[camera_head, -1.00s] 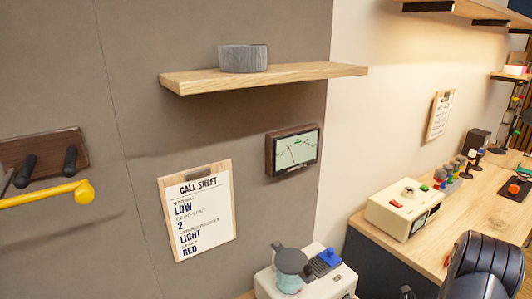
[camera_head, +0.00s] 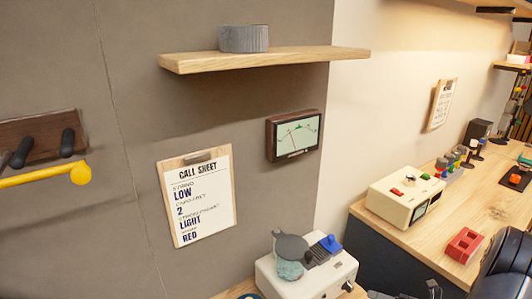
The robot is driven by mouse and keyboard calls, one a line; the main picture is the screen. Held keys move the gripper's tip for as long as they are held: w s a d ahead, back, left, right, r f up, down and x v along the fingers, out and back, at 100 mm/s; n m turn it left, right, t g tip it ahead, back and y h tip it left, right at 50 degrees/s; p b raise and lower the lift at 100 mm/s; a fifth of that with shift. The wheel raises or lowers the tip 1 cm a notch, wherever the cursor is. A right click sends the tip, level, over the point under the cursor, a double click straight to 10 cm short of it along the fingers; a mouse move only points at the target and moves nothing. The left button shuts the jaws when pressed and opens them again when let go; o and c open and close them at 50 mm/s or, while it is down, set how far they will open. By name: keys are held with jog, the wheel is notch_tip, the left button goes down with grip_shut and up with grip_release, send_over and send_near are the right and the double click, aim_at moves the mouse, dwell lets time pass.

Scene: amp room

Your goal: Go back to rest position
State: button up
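No marked rest place shows.

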aim_at(352, 290)
jog(key=p+x, duration=0.1)
jog(key=x, duration=0.6)
jog(key=shift+s+d+r+n+h, duration=0.1)
jog(key=shift+s+n+h, duration=0.1)
jog(key=shift+n+h, duration=0.8)
jog(key=shift+n, duration=0.6)
jog(key=shift+s+a+n+t+h, duration=0.2)
jog(key=shift+n+t+h, duration=0.5)
jog(key=shift+n, duration=0.5)
jog(key=shift+a+n+t+h, duration=0.15)
jog(key=shift+n+t+h, duration=0.25)
jog(key=shift+n+h, duration=0.6)
jog(key=shift+s+d+r+n+b, duration=0.15)
jog(key=shift+s+d+n+b, duration=0.1)
jog(key=shift+n+b, duration=0.1)
jog(key=b+v, duration=0.1)
jog(key=v, duration=0.9)
